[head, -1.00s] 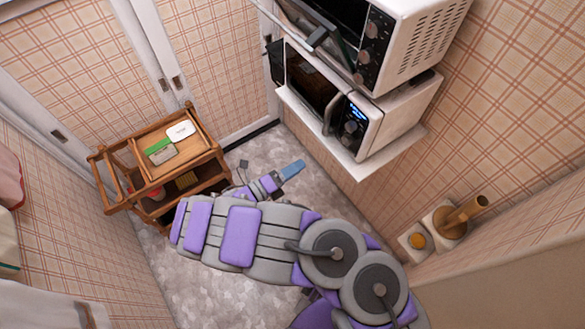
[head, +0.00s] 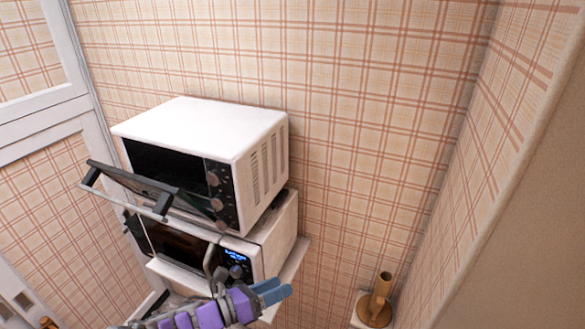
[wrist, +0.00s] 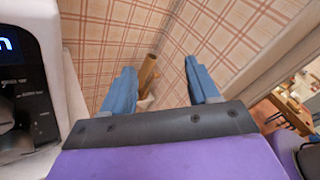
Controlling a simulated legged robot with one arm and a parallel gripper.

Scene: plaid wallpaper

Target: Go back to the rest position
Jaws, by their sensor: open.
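My gripper (head: 272,291) is at the bottom of the head view, in front of the lower microwave (head: 215,240). In the wrist view its two blue fingers (wrist: 160,88) are spread apart with nothing between them. The lower microwave's white edge and dial panel show close on the left of the wrist view (wrist: 25,95). My purple and grey arm comes up from the lower edge of the head view.
A white toaster oven (head: 205,150) stands on the microwave, its door (head: 130,187) hanging open toward me. A wooden pestle and mortar (head: 376,305) sits to the right; the pestle also shows in the wrist view (wrist: 148,72). Plaid walls close in the corner.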

